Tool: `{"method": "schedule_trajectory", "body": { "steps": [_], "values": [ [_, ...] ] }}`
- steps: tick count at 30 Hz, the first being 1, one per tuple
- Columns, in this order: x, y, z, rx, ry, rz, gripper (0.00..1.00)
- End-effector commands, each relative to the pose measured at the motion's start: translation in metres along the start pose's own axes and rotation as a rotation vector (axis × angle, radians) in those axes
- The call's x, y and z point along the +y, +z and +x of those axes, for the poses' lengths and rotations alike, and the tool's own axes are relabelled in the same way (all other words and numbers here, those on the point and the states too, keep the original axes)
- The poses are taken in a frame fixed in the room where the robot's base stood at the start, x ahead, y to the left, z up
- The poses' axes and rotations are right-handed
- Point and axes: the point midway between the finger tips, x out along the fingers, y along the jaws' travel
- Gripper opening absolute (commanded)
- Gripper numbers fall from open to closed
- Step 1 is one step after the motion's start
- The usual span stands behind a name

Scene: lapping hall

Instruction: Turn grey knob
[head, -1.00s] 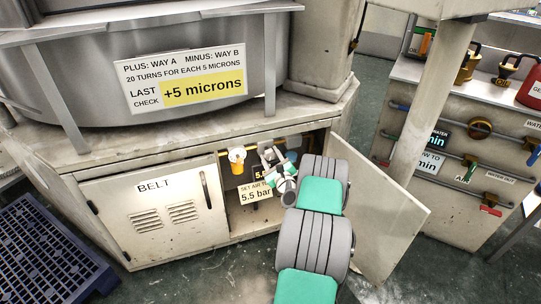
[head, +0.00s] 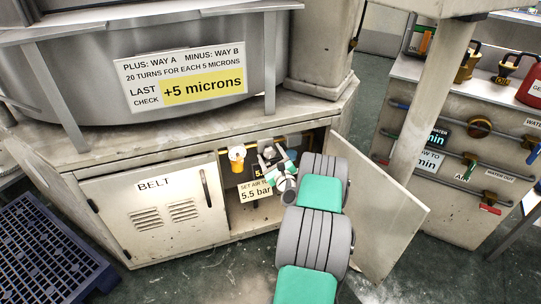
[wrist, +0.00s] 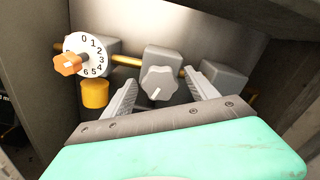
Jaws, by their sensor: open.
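The grey knob (wrist: 158,84) is a lobed knob with a white pointer line, on a grey block on a brass pipe inside the open cabinet. In the wrist view it sits between the two fingers of my gripper (wrist: 162,78). The jaws are open, with a gap visible on both sides of the knob. The line points down and slightly left. In the head view my gripper (head: 272,156) reaches into the cabinet opening and mostly hides the knob.
Left of the knob are an orange knob (wrist: 68,64) with a white numbered dial (wrist: 91,50) and a yellow cylinder (wrist: 95,94). A "5.5 bar" sign (head: 255,191) is below. The cabinet's open door (head: 380,215) stands right of my arm; the belt door (head: 155,210) is shut.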

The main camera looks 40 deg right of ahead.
Motion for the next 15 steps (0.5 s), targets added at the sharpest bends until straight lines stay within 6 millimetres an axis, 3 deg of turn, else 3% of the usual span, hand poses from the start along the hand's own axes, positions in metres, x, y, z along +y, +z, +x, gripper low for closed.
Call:
{"method": "schedule_trajectory", "body": {
  "steps": [7,15],
  "values": [
    [-0.001,0.000,-0.008,0.002,0.000,0.000,0.67],
    [-0.002,0.000,-0.062,0.004,-0.002,0.003,0.67]
  ]
}}
